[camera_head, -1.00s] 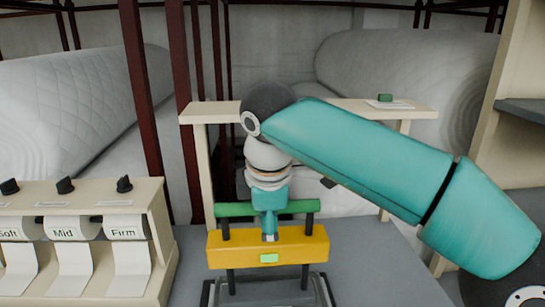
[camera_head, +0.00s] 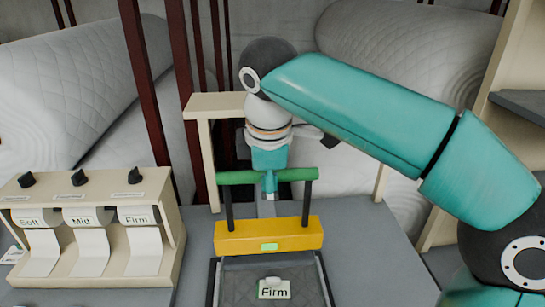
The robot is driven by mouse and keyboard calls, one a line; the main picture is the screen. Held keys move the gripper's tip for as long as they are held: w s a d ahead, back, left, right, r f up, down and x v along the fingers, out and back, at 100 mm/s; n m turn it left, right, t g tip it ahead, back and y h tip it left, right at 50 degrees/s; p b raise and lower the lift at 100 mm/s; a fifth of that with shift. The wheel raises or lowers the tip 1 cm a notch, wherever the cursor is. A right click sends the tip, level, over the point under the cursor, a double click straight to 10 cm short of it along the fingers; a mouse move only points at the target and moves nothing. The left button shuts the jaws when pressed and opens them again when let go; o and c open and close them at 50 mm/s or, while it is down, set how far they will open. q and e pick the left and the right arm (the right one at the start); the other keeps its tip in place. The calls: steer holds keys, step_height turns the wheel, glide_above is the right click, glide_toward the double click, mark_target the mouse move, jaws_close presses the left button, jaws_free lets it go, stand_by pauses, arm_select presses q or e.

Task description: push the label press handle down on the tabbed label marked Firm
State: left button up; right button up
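The label press stands on the grey table, with a green handle (camera_head: 232,178) on two dark rods above a yellow crossbar (camera_head: 235,239). The tabbed label marked Firm (camera_head: 273,290) lies on a dark quilted piece (camera_head: 240,275) in front of the crossbar, under a small pale tab. My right gripper (camera_head: 269,192) points down at the middle of the handle, its near finger crossing in front of the bar; it looks closed around the handle. The far finger is hidden. My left gripper is not in view.
A cream dispenser (camera_head: 172,232) with Soft, Mid and Firm label rolls stands at the left. A cream stand (camera_head: 203,150) rises behind the press. Large quilted rolls (camera_head: 75,90) lie behind dark red posts. The table right of the press is clear.

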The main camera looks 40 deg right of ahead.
step_height(320, 180, up, 2)
steer(key=shift+d+r+p, duration=0.1)
steer(key=shift+r+p, duration=0.15)
steer(key=shift+p, duration=0.45)
steer(key=r+p, duration=0.1)
steer(key=p, duration=0.1)
steer(key=r+p, duration=0.1)
steer(key=shift+w+d+r, duration=0.1)
steer(key=shift+w+r, duration=0.15)
steer(key=shift+r, duration=0.1)
steer(key=shift+s+r+p, duration=0.1)
steer(key=shift+r+p, duration=0.5)
steer(key=shift+f, duration=0.1)
step_height(320, 180, up, 6)
